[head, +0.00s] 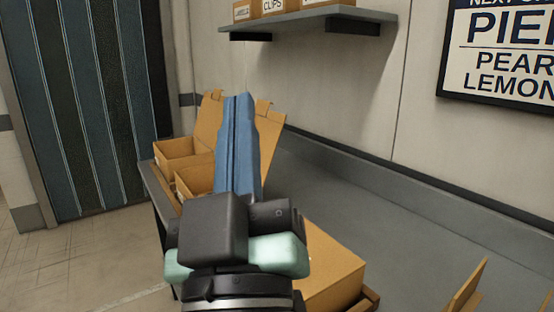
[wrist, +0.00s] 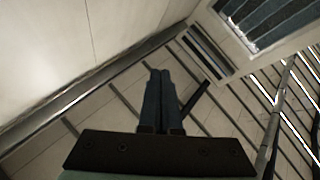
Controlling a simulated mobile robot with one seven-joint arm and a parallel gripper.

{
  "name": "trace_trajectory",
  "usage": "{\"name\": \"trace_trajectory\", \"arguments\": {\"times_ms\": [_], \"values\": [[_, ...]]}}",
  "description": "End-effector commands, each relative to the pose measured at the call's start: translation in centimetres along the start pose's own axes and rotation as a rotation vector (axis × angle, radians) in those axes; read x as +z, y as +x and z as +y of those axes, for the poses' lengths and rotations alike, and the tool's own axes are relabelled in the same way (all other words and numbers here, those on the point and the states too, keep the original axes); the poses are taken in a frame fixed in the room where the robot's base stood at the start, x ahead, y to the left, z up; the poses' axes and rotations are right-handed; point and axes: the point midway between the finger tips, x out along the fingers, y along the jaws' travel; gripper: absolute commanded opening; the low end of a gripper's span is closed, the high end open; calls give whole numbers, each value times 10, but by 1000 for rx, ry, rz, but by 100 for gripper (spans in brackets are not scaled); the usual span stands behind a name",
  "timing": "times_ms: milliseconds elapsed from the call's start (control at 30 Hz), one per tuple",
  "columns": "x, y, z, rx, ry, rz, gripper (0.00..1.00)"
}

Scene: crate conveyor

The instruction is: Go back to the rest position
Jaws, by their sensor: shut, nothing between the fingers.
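My gripper (head: 238,100) is raised in the middle of the head view, its long blue fingers pressed together and pointing up and away. It holds nothing. Behind and beside the fingers in the head view are open cardboard boxes (head: 180,152) at the left end of a grey bench (head: 345,215). My gripper and wrist hide part of these boxes and of the bench.
A larger cardboard box (head: 333,262) stands right of my wrist, with more cardboard flaps (head: 468,290) at lower right. A wall shelf (head: 310,18) holds small labelled boxes. A sign (head: 500,50) hangs at right. A strip curtain (head: 95,100) is at left. The bench's middle is clear.

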Motion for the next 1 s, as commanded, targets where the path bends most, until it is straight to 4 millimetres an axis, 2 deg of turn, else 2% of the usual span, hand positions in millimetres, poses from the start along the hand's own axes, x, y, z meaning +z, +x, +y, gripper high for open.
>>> {"name": "trace_trajectory", "arguments": {"times_ms": [33, 233, 300, 467, 800, 1000], "values": [[-21, 6, 16, 33, 62, 46, 0], [-87, 14, 64, 104, 302, 199, 0], [-100, 30, 67, 97, 299, 181, 0], [-126, 50, 76, 95, 298, 179, 0], [-196, 104, 101, 93, 297, 178, 0], [-214, 118, 108, 93, 297, 177, 0]]}}
